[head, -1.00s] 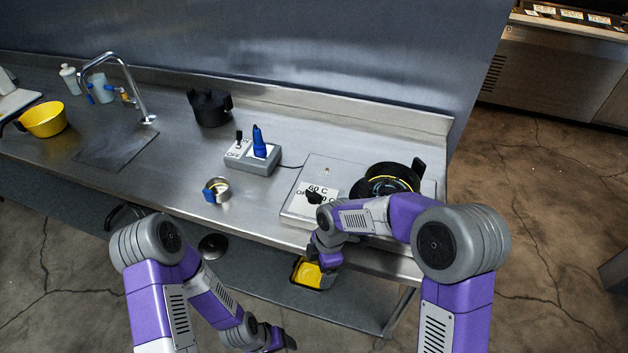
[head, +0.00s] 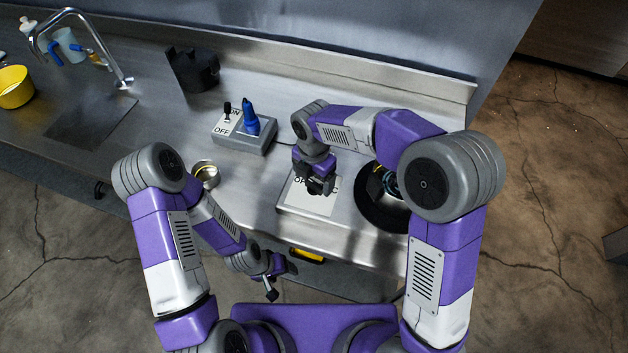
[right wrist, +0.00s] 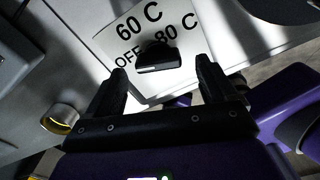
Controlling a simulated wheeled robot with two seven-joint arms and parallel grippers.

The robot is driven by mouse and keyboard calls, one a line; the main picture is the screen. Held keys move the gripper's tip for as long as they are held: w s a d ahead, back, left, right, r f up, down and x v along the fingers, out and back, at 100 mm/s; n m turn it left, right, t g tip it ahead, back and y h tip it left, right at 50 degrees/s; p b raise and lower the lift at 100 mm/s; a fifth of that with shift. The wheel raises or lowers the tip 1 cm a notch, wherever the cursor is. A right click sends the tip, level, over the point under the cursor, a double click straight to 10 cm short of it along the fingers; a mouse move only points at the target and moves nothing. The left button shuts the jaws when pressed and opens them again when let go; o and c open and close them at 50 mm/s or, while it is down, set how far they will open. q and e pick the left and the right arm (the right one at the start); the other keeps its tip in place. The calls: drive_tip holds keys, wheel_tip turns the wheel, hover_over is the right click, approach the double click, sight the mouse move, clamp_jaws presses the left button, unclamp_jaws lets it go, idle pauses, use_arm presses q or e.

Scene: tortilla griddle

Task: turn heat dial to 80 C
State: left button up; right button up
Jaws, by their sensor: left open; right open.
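The black heat dial (right wrist: 158,57) sits on a white label plate (right wrist: 112,45) marked OFF on the left, 60 C at the top and 80 C on the right. I cannot tell for sure which mark the dial points at. My right gripper (right wrist: 157,76) is open, with its two fingers apart on either side of the dial's near side; I cannot tell if they touch it. In the head view my right gripper (head: 318,186) hangs over the plate and mostly hides the dial. My left gripper (head: 270,283) is open and empty in front of the counter, low down.
A black pan (head: 378,212) stands right of the plate, partly behind my right arm.

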sight(314, 186)
drive_tip(key=shift+w+f, duration=0.15)
drive_tip(key=shift+f, duration=1.3)
drive_tip(key=c, duration=1.1)
drive_tip(key=shift+o, duration=0.2)
